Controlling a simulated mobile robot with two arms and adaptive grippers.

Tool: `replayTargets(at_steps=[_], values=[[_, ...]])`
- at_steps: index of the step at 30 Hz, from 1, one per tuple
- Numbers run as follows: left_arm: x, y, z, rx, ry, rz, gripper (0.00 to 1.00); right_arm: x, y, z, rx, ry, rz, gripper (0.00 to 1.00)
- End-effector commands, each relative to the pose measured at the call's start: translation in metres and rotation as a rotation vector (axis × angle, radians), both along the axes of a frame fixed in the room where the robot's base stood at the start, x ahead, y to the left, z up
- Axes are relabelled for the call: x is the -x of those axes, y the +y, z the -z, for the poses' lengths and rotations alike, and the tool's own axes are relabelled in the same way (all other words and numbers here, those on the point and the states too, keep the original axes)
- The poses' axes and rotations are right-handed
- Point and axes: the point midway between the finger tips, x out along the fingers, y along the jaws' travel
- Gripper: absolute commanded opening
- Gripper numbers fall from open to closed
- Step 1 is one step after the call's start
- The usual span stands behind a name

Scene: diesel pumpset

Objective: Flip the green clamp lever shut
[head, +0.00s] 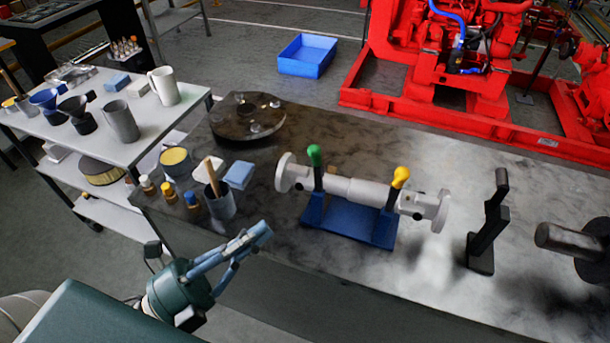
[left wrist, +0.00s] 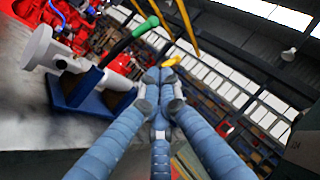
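A green clamp lever (head: 314,155) stands nearly upright on the left end of a blue clamp stand (head: 345,222). A yellow-knobbed lever (head: 399,178) is on the right end. The stand carries a grey flanged pipe (head: 352,190). My left gripper (head: 263,232) is in front of and to the left of the stand, apart from the green lever. Its blue fingers come together at the tips with nothing seen between them. In the left wrist view, the green lever (left wrist: 135,32) shows beyond and left of the fingertips (left wrist: 158,75). My right gripper is not in view.
Left of the stand on the bench are a cup with a wooden handle (head: 220,203), small bottles (head: 169,193) and a blue block (head: 239,175). A black upright bracket (head: 489,225) stands to the right. A round dark plate (head: 247,117) lies behind.

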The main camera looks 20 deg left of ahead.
Motion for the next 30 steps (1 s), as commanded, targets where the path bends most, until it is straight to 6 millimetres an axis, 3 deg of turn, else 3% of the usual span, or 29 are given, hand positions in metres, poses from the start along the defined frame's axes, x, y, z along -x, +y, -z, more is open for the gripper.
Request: replayTargets(at_steps=[15,21,30], values=[[-0.075,-0.056,-0.039,-0.001,-0.005,0.002,0.0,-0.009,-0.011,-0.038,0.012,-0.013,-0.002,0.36],[-0.098,-0.05,-0.046,-0.001,-0.001,0.002,0.0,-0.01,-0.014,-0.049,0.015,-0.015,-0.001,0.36],[-0.106,-0.048,-0.047,0.001,0.002,0.001,0.0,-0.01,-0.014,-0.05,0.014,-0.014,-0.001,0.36]])
